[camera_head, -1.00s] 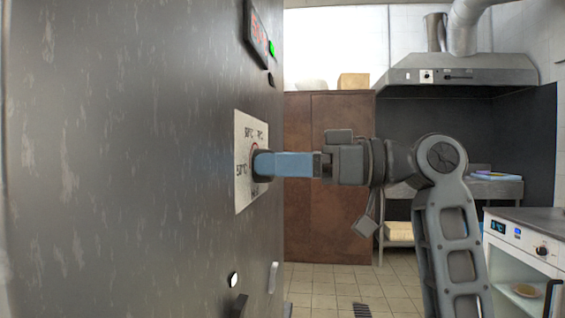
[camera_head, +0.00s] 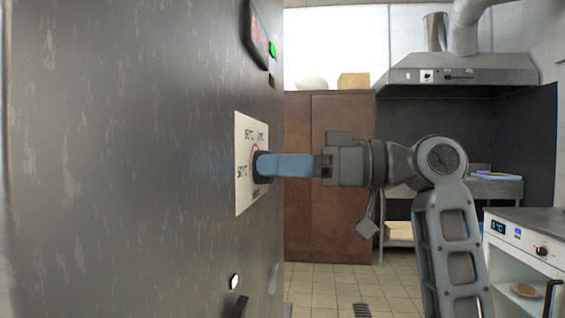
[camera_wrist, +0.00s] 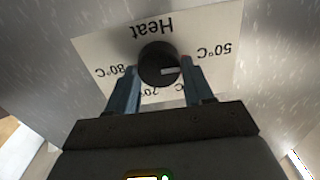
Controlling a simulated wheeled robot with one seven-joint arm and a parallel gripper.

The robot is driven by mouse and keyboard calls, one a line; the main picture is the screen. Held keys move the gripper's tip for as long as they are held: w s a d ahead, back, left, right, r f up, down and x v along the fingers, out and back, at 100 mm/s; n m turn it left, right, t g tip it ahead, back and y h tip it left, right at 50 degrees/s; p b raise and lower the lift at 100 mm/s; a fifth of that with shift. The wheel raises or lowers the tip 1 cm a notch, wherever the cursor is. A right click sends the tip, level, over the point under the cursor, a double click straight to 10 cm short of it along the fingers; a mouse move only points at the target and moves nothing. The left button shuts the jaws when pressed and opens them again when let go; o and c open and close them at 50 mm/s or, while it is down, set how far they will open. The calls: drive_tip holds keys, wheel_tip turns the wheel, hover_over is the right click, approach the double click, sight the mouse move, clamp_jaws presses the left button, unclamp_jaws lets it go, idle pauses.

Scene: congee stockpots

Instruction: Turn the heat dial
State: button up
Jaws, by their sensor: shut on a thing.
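The heat dial (camera_wrist: 158,60) is a round black knob with a white pointer mark. It sits on a pale label plate (camera_wrist: 92,48) printed "Heat", upside down in the wrist view, with 50°C at right, 80°C at left and a partly hidden 70°C below. My gripper (camera_wrist: 160,72) is shut on the dial, one blue finger on each side. In the head view my gripper (camera_head: 264,165) reaches left to the plate (camera_head: 244,195), its fingers mostly covering the dial.
The plate is on a tall grey metal front (camera_head: 120,160) filling the left. A display (camera_head: 258,36) is above it; a handle (camera_head: 238,305) is below. A white oven (camera_head: 520,245) stands at right. Tiled floor (camera_head: 320,290) is open between.

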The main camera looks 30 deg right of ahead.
drive_tip(key=shift+r, duration=0.1)
drive_tip(key=shift+w+d+m+p, duration=0.1)
drive_tip(key=shift+m+p, duration=2.8)
drive_tip(key=shift+p, duration=0.75)
drive_tip(key=shift+w+d+m+p, duration=0.1)
drive_tip(key=shift+m+p, duration=2.8)
drive_tip(key=shift+p, duration=0.7)
drive_tip(key=shift+f, duration=0.25)
drive_tip(key=o, duration=1)
drive_tip(key=b+v, duration=0.1)
drive_tip(key=v, duration=0.6)
drive_tip(key=shift+s+d, duration=0.25)
